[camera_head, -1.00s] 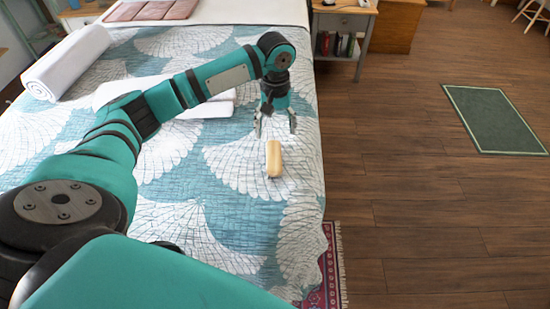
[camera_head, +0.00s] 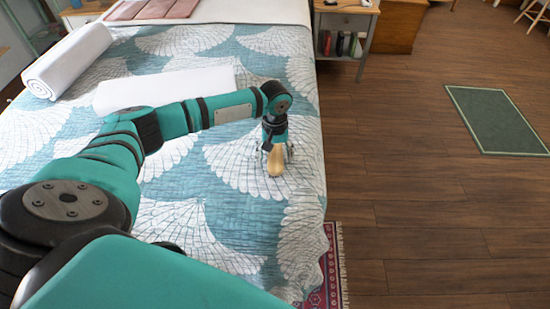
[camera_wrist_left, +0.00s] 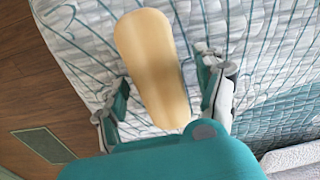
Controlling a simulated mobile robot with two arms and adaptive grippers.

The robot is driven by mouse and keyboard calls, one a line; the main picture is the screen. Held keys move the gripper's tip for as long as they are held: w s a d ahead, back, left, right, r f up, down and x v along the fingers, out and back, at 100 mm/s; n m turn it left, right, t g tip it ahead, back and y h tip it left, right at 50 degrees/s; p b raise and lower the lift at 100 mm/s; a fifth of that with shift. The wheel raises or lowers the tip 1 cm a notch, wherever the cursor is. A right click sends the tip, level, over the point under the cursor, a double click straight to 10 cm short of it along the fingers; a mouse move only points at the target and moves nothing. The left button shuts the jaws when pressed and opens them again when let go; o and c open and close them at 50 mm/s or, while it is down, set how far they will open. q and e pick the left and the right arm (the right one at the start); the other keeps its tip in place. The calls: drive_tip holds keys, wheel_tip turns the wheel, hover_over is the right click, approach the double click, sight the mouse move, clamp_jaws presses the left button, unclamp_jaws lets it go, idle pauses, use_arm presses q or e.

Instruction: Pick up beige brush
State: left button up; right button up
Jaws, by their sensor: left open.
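The beige brush (camera_head: 276,162) lies on the bed's patterned quilt, near the bed's right edge. In the left wrist view the brush (camera_wrist_left: 153,68) is a long rounded block that lies between the two fingers. My left gripper (camera_head: 275,152) is over the brush with a finger on either side of it. In the left wrist view the gripper (camera_wrist_left: 165,100) is open, with a gap between each finger and the brush. The brush's far end is hidden behind the gripper in the head view. My right gripper is not in view.
The bed's quilt (camera_head: 230,240) is clear around the brush. A rolled white towel (camera_head: 68,60) and a folded white towel (camera_head: 165,86) lie farther back. A nightstand (camera_head: 343,22) stands behind right. Wooden floor (camera_head: 430,220) is open to the right.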

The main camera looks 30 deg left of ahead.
sight(276, 157)
use_arm(q)
drive_tip(key=c, duration=1.3)
drive_tip(key=shift+c, duration=0.2)
drive_tip(key=shift+r, duration=0.1)
drive_tip(key=shift+r, duration=0.55)
drive_tip(key=shift+s+d+r, duration=0.15)
drive_tip(key=shift+d+r, duration=0.05)
drive_tip(key=shift+r, duration=0.4)
drive_tip(key=shift+s+d+r, duration=0.15)
drive_tip(key=shift+d+r, duration=0.05)
drive_tip(key=shift+r, duration=0.4)
drive_tip(key=s+d, duration=0.3)
drive_tip(key=s+d+r, duration=0.1)
drive_tip(key=s+d, duration=0.2)
drive_tip(key=d, duration=0.1)
drive_tip(key=s+d+p, duration=0.1)
drive_tip(key=s+d, duration=0.2)
drive_tip(key=d, duration=0.1)
drive_tip(key=shift+s+d+r, duration=0.2)
drive_tip(key=shift+s+d, duration=0.05)
drive_tip(key=shift+s, duration=0.1)
